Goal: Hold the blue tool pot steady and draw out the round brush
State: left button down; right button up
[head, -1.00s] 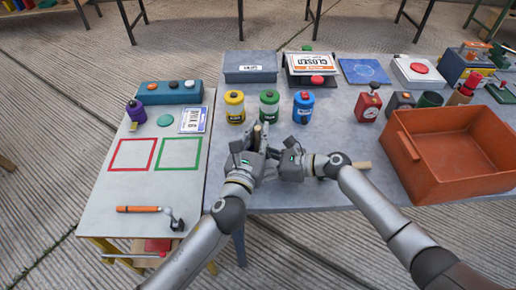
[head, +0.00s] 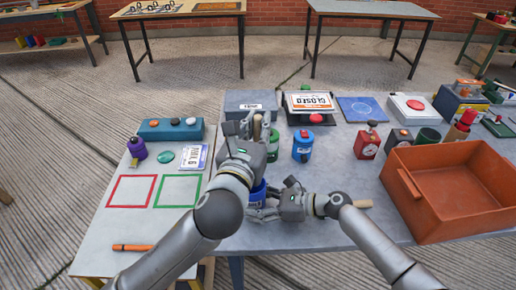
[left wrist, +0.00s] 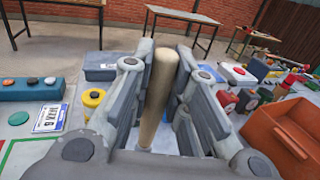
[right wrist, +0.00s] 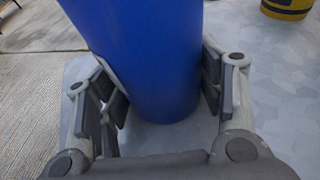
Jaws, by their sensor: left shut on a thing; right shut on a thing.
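The blue tool pot (head: 257,193) stands on the grey table, partly hidden behind my left arm in the head view. It fills the middle of the right wrist view (right wrist: 150,50), upright between the fingers. My right gripper (head: 272,203) is shut on the pot from its right side. My left gripper (head: 252,128) is higher, above and beyond the pot, shut on a pale wooden handle, which I take as the round brush (left wrist: 160,90). The handle stands nearly upright between the fingers in the left wrist view. The brush's head is hidden.
A green pot (head: 272,146) and a blue lidded pot (head: 302,147) stand just beyond my grippers. A yellow pot (left wrist: 93,98) is close by too. An orange bin (head: 455,185) stands at the right. A side table (head: 130,225) with red and green outlined squares is at the left.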

aim_at(258, 116)
pick_arm(q)
jog(key=shift+r, duration=1.55)
pick_arm(e)
jog(key=o, duration=0.8)
jog(key=shift+o, duration=0.2)
